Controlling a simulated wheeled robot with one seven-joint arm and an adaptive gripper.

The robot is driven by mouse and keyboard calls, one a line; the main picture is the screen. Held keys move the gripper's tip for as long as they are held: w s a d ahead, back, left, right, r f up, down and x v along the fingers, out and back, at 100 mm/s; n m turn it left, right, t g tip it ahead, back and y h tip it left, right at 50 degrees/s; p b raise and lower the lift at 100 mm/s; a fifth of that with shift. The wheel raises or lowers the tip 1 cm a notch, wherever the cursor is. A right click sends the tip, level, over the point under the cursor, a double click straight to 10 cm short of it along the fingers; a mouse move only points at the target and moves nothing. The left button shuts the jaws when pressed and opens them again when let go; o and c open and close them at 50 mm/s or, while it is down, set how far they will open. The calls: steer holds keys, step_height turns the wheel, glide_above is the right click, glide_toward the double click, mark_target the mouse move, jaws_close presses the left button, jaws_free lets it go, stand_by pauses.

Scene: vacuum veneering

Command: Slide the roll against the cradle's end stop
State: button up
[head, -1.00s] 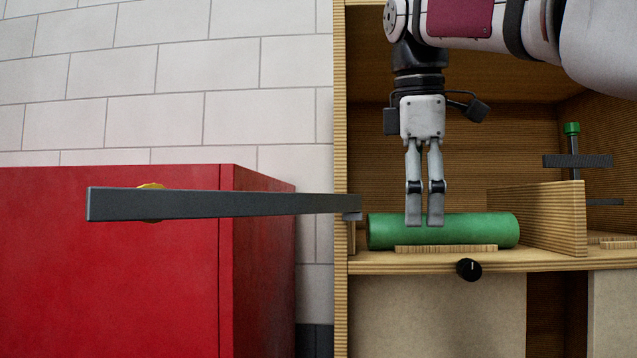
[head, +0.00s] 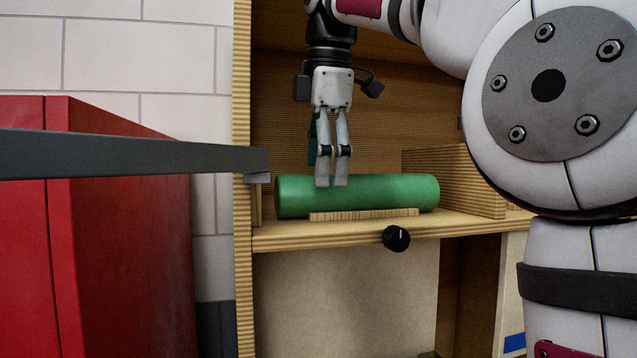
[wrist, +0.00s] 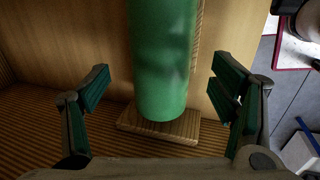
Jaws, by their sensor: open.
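The roll (head: 385,193) is a green cylinder lying level on the shelf in the head view. It rests along a low wooden cradle (head: 364,215) and overhangs it at both ends. My gripper (head: 333,184) points down at the roll, left of its middle, with near fingertips in front of its upper side. In the wrist view the roll (wrist: 162,60) runs between my open, green-padded fingers, with a gap on each side. The cradle (wrist: 183,127) shows under the roll's near end there. I cannot clearly make out the end stop.
A wooden divider (head: 460,180) stands right of the roll. The cabinet's side wall (head: 243,120) is close to its left end. A black knob (head: 396,238) sits on the shelf's front edge. A grey bar (head: 120,155) and red cabinet (head: 120,240) are at left.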

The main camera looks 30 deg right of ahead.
mark_target(305, 176)
steer(key=shift+x, duration=1.85)
steer(key=shift+s, duration=0.1)
steer(key=c, duration=1.6)
steer(key=shift+o, duration=0.2)
steer(key=shift+p, duration=0.6)
steer(key=shift+a, duration=0.2)
steer(key=shift+a, duration=0.9)
steer(key=shift+a+f+p, duration=0.1)
steer(key=shift+a+p, duration=0.05)
steer(key=shift+p, duration=0.3)
